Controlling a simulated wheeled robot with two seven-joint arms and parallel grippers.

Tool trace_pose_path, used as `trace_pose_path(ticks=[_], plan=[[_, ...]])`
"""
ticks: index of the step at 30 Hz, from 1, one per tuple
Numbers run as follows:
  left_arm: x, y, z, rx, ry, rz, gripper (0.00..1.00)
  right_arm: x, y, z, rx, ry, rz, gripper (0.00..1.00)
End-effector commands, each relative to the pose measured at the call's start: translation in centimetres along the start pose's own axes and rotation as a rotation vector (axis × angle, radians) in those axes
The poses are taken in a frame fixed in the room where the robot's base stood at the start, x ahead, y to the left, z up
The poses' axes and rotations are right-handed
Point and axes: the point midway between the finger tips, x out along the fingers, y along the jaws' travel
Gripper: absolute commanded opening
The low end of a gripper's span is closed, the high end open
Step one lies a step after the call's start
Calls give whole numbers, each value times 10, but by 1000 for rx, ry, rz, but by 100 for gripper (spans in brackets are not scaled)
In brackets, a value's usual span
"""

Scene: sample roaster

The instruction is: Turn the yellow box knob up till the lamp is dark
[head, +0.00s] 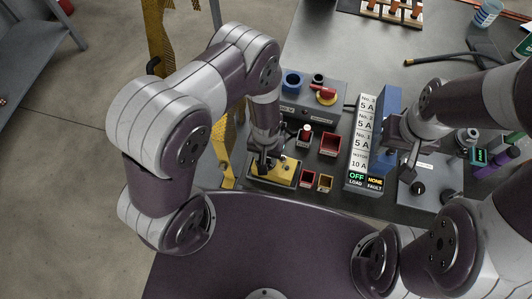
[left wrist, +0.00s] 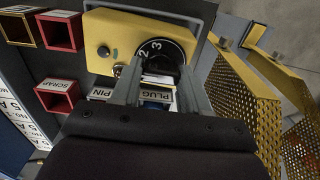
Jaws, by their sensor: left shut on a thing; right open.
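The yellow box (head: 285,172) lies at the near edge of the bench in the head view, partly hidden by my left gripper (head: 265,168). In the left wrist view, the yellow box (left wrist: 100,28) carries a black numbered knob (left wrist: 172,48) showing 2 and 3. My left gripper (left wrist: 157,72) is shut on this knob, with a finger on either side. A small dark round part (left wrist: 102,51) sits on the box face. Beside the left finger is a small part (left wrist: 118,69); I cannot tell whether it is a lit lamp. My right gripper (head: 406,163) is open and away from the box.
Red bins (head: 330,144) and small bins (head: 325,182) stand right of the box. A label panel (head: 360,140) reads OFF and NONE. A perforated yellow guard (left wrist: 240,110) stands close beside my left gripper.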

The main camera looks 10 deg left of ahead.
Motion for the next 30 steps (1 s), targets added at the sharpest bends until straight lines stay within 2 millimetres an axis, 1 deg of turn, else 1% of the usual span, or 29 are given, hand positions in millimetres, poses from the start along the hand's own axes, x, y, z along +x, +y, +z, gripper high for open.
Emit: trace_pose_path(ticks=[6, 15, 21, 30], plan=[[-1, 0, 0, 165, 0, 0, 14, -3, 0, 0, 0, 0, 0, 43], [-1, 0, 0, 320, 1, 0, 14, -4, 0, 0, 0, 0, 0, 43], [0, 0, 0, 368, 1, 0, 14, -4, 0, 0, 0, 0, 0, 43], [0, 0, -1, 381, 1, 0, 14, -4, 0, 0, 0, 0, 0, 43]])
